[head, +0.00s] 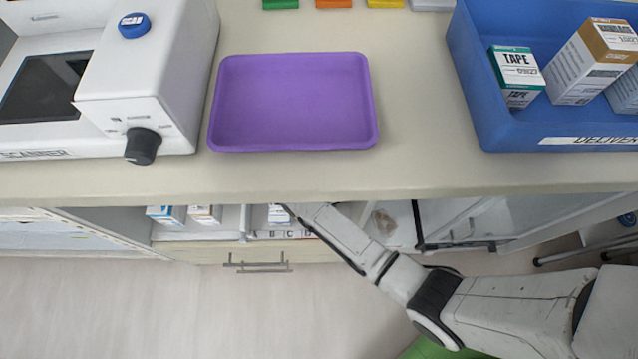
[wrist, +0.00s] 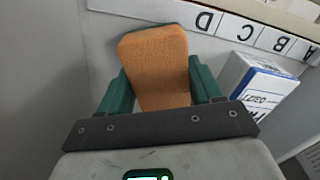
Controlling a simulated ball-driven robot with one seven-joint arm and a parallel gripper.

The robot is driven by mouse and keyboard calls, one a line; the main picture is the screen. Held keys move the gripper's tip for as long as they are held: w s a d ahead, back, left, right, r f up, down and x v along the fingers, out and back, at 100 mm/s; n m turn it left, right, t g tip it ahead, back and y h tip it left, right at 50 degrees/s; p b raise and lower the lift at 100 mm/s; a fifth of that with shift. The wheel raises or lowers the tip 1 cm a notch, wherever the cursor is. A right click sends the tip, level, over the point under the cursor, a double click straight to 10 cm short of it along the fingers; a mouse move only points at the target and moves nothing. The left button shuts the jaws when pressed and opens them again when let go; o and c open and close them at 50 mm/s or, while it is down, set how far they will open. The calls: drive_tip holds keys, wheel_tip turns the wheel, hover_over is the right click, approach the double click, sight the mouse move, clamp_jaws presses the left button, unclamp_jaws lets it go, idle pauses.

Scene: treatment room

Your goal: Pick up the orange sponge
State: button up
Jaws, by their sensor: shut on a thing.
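The orange sponge (wrist: 154,66) shows in the wrist view, held upright between the two green fingers of my gripper (wrist: 158,88). My gripper is shut on it, one finger at each side. The sponge's lower part is hidden behind the dark bar of my gripper. In the head view my arm reaches under the counter's front edge into the open shelf, so the gripper's tip and the sponge are hidden there.
A lettered strip (wrist: 252,32) and a white-blue box (wrist: 262,88) are close to the sponge. The counter (head: 420,140) overhangs the shelf. On it are a purple tray (head: 293,105), empty, a scanner (head: 170,80) and a blue bin (head: 500,125) holding boxes.

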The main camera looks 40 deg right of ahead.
wheel_tip(320, 180, up, 3)
drive_tip(key=shift+p, duration=0.55)
drive_tip(key=s+a+r+p, duration=0.4)
drive_tip(key=s+r, duration=0.5)
drive_tip(key=s, duration=0.4)
drive_tip(key=shift+a+r, duration=0.2)
drive_tip(key=shift+a, duration=0.3)
